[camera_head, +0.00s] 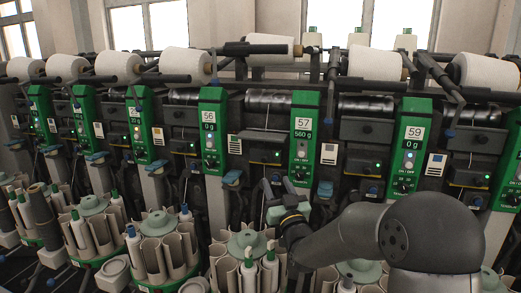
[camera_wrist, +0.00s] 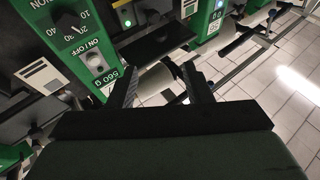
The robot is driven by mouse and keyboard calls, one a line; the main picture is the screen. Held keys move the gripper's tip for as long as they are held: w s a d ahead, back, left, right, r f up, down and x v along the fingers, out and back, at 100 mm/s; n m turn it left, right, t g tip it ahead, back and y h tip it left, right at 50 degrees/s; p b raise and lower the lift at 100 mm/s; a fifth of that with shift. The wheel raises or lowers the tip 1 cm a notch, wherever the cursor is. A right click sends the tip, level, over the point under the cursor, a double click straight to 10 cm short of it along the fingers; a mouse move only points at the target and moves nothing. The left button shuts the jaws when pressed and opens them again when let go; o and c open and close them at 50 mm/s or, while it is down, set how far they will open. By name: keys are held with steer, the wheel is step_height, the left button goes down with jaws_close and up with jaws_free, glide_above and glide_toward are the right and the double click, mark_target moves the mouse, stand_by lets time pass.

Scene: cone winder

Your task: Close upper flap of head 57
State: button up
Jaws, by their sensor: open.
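The green panel of head 57 (camera_head: 303,135) stands right of centre in the head view, with its display reading 560 g. Left of it is the head's dark winding unit (camera_head: 264,136) under a shiny drum. I cannot clearly make out which plate is the upper flap, or its position. My gripper (camera_head: 277,197) is below and left of the panel, in front of the head's lower part. In the wrist view my gripper (camera_wrist: 160,84) is open, with its two dark fingers apart. The 560 g panel (camera_wrist: 82,50) appears tilted, left of the fingers. A pale cylinder (camera_wrist: 155,82) shows beyond them.
The panels of head 56 (camera_head: 210,135) and head 59 (camera_head: 408,145) stand on either side. White cones (camera_head: 375,63) lie along the top. Round magazines with bobbins (camera_head: 167,245) crowd the front below. Tiled floor (camera_wrist: 285,85) shows at right in the wrist view.

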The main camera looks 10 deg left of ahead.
mark_target(262, 145)
steer(key=p+x, duration=0.4)
steer(key=x, duration=1.3)
steer(key=shift+a, duration=0.1)
jaws_close()
